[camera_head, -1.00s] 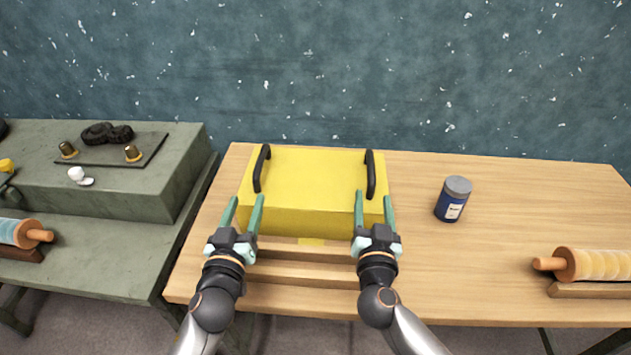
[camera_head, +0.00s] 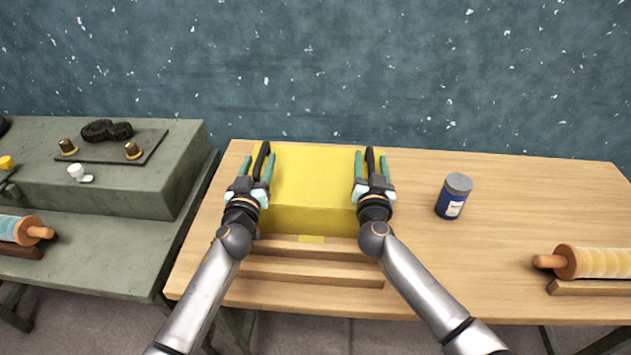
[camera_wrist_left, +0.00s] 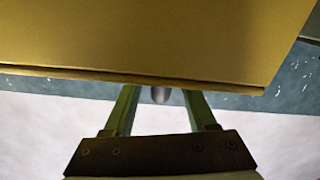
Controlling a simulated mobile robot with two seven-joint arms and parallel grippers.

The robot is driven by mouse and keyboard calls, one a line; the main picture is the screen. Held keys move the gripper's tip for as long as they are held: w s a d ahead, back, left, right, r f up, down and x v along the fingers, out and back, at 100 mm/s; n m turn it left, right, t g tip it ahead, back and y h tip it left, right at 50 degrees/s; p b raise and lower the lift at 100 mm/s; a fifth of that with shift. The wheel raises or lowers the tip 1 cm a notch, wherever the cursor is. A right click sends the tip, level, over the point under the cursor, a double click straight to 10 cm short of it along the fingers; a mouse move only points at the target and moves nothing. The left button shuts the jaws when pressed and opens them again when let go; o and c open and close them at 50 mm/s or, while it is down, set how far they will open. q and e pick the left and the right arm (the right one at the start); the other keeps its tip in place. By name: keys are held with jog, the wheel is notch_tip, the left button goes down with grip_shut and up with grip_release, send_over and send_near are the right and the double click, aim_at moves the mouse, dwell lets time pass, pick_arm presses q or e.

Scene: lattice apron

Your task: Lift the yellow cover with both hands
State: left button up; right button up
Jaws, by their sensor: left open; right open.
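The yellow cover (camera_head: 313,182) is a box-like lid on the wooden table, with a black bar handle on each side of its top. My left gripper (camera_head: 257,165) is open, with its green fingers on either side of the left handle (camera_head: 262,153). My right gripper (camera_head: 371,163) is open, with its fingers on either side of the right handle (camera_head: 370,155). The left wrist view shows the cover's yellow face (camera_wrist_left: 150,40) above my open fingers (camera_wrist_left: 160,100), with a dark rounded end between them. The grippers hide the handles' near parts.
Wooden slats (camera_head: 310,272) lie in front of the cover. A blue jar with a grey lid (camera_head: 454,196) stands to the right, and a rolling pin (camera_head: 590,263) rests further right. A green-grey table (camera_head: 100,250) stands at left. The wooden table between cover and jar is clear.

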pick_arm(q)
jog(key=shift+w, duration=0.3)
pick_arm(e)
jog(key=shift+w, duration=0.3)
pick_arm(q)
jog(key=shift+d, duration=0.1)
grip_shut()
pick_arm(e)
grip_shut()
pick_arm(q)
jog(key=shift+d, duration=0.1)
dwell(0.6)
jog(key=shift+r, duration=0.35)
pick_arm(e)
jog(key=shift+r, duration=0.35)
